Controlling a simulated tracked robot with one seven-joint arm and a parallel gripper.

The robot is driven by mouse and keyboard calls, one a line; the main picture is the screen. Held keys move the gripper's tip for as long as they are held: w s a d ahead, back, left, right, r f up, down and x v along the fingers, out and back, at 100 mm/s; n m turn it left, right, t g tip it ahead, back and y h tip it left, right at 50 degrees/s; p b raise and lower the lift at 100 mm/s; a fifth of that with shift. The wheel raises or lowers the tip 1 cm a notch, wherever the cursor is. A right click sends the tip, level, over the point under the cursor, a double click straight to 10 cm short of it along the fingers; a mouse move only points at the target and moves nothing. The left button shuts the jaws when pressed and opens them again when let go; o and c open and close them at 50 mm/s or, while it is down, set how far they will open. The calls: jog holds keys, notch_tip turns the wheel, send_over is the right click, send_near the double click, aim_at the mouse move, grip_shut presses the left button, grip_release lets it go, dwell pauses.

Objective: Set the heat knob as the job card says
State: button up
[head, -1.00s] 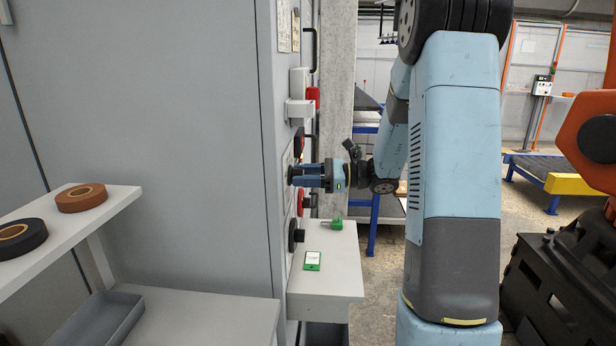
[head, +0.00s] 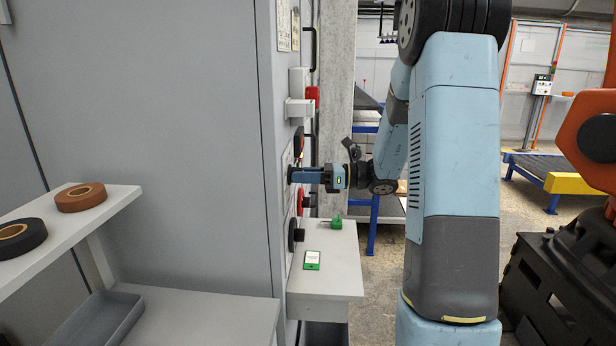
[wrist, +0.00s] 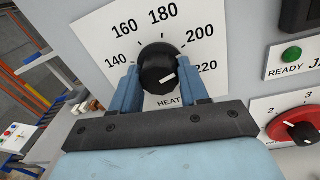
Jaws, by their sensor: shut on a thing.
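The heat knob (wrist: 156,62) is black and round, on a white dial plate (wrist: 112,32) marked 140 to 220 with HEAT below. Its white mark shows at the lower right of its face, slanting toward the 220 side; I cannot read an exact value. My gripper (wrist: 161,80) is shut on the knob, one finger on each side, in the wrist view. In the head view my gripper (head: 294,175) reaches left to the panel and hides the knob. A white and green card (head: 312,259) lies on the small shelf; its writing is too small to read.
A red dial with a black knob (wrist: 301,132) and a green READY lamp (wrist: 292,54) sit right of the heat dial. A grey box with a red part (head: 300,107) juts out above.

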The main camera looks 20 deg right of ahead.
jog(key=shift+s+a, duration=0.15)
jog(key=shift+a, duration=0.25)
jog(key=o, duration=0.9)
jog(key=shift+s, duration=0.1)
jog(key=shift+o, duration=0.6)
jog(key=shift+w+d, duration=0.1)
jog(key=shift+w, duration=0.1)
jog(key=shift+d, duration=0.1)
jog(key=v, duration=1.3)
jog(key=shift+s+d, duration=0.1)
jog(key=shift+d, duration=0.25)
jog(key=shift+a, duration=0.1)
